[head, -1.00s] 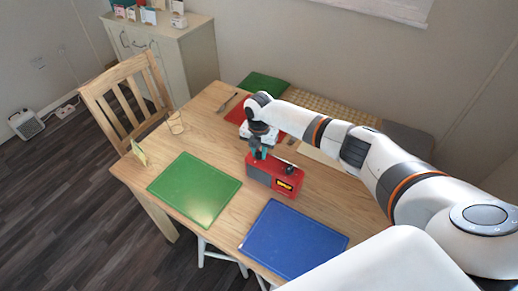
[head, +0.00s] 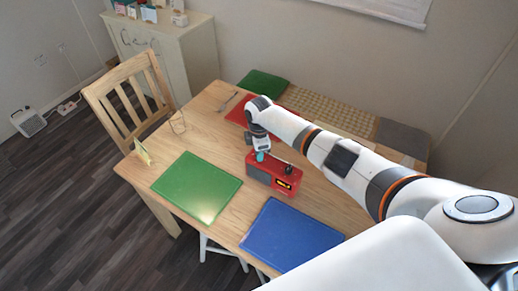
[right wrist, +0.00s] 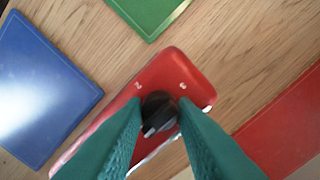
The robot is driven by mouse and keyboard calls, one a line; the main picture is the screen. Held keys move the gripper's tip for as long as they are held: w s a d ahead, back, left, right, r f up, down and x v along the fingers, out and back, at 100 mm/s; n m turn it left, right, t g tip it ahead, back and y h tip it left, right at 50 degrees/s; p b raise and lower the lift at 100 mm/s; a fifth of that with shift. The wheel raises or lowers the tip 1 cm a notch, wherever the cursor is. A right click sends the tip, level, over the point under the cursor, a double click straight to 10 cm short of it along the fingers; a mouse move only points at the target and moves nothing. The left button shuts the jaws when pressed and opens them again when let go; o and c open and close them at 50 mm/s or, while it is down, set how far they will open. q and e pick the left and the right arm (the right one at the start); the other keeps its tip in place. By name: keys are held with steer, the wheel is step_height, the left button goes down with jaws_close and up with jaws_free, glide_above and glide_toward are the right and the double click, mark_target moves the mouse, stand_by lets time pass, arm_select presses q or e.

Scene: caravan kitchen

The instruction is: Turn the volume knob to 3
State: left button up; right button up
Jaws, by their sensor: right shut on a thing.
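A red radio (head: 262,180) with a grey speaker front and a yellow-on-black display stands on the table. My right gripper (head: 260,157) is over the left part of its top, pointing down. In the right wrist view the teal fingers of my right gripper (right wrist: 160,122) are shut on a black knob (right wrist: 158,104) on the red top. A small pale pointer mark shows on the knob's near side. Two pale numerals stand beyond the knob, the right one looking like a 6; other numerals are hidden by the fingers. My left gripper is not in view.
A green mat (head: 197,187) and a blue mat (head: 292,236) lie on the wooden table (head: 200,126). A red mat (head: 237,112) lies behind the radio. A folded card (head: 143,152) and a wire-like stand (head: 178,122) are at the left edge.

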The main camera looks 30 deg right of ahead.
steer(key=m+p, duration=0.1)
steer(key=m, duration=0.3)
steer(key=shift+r+m+p, duration=0.15)
steer(key=shift+m+p, duration=0.15)
steer(key=m+p, duration=0.1)
steer(key=m, duration=0.3)
steer(key=shift+m, duration=0.3)
steer(key=m+p, duration=0.1)
steer(key=m, duration=0.3)
steer(key=shift+m+p, duration=0.3)
steer(key=shift+p, duration=0.05)
steer(key=m+p, duration=0.1)
steer(key=m, duration=0.8)
steer(key=shift+p, duration=0.3)
steer(key=m, duration=0.4)
steer(key=shift+m, duration=0.3)
steer(key=m, duration=0.4)
steer(key=shift+p, duration=0.3)
steer(key=shift+m, duration=2.2)
